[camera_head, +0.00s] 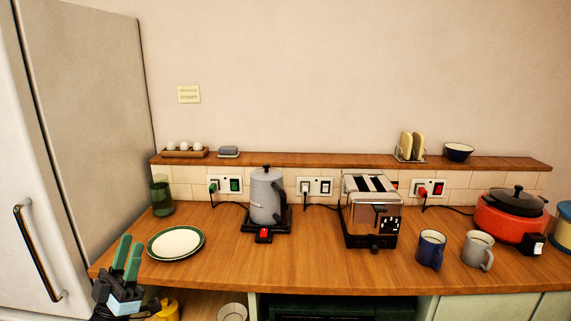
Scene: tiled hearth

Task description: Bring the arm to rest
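My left gripper (130,243) is at the lower left, in front of the counter's left front corner. Its two green fingers point up and stand apart with a gap between them, and nothing shows in the gap. The wooden counter (320,268) is behind it. A white plate with a green rim (176,243) lies on the counter to the right of the gripper, apart from it. My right gripper is not in view.
A grey kettle (266,197), a toaster (372,215), a blue mug (431,249), a pale mug (477,249) and a red cooker (505,221) stand along the counter. A green glass (161,197) stands at the back left. A fridge (85,130) borders the left side.

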